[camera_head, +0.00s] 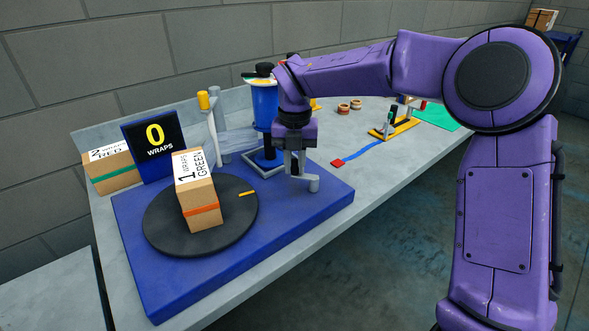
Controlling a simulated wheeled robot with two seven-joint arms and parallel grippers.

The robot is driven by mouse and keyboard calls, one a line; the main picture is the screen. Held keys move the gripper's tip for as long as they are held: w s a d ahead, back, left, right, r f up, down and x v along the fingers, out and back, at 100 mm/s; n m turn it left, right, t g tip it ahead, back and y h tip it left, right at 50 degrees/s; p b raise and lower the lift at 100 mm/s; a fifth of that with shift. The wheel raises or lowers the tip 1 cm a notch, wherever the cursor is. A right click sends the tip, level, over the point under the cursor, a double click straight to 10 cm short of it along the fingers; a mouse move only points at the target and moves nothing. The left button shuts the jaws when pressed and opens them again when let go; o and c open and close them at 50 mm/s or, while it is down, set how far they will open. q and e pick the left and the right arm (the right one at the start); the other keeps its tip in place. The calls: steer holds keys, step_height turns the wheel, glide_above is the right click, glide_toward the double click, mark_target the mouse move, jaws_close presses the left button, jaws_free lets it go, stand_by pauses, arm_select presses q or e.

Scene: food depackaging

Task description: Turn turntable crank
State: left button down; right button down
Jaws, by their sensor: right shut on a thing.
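The black round turntable (155,222) lies flat on a blue base (150,283) on the grey table. A cardboard box (199,190) labelled "1 WRAPS GREEN" with an orange band stands on it. A short yellow mark (247,193) shows near the disc's right edge. The grey crank (313,183) is at the right part of the blue base. My right gripper (294,168) points down at the crank from above, shut on its upright handle, which the fingers mostly hide. My left gripper is out of view.
A "0 WRAPS" sign (154,147) and another labelled box (110,170) stand behind the turntable. A post with a yellow top (203,101) and a blue cylinder (264,105) stand near my right arm. A blue strip (361,152) lies to the right.

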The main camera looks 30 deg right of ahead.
steer(key=m+b, duration=0.1)
steer(key=w+d+m+b, duration=0.1)
steer(key=m, duration=0.1)
steer(key=d+m+b, duration=0.1)
steer(key=m+b, duration=0.1)
steer(key=shift+w+f, duration=0.15)
steer(key=shift+d+r+m+b, duration=0.1)
steer(key=shift+d+m+b, duration=0.3)
steer(key=shift+m+b, duration=0.5)
steer(key=shift+d+r+m+b, duration=0.1)
steer(key=shift+d+m+b, duration=0.35)
steer(key=shift+m, duration=0.75)
steer(key=shift+a, duration=0.1)
steer(key=c, duration=1)
jaws_free()
step_height(320, 180, up, 10)
steer(key=p, duration=0.2)
steer(key=shift+r, duration=0.25)
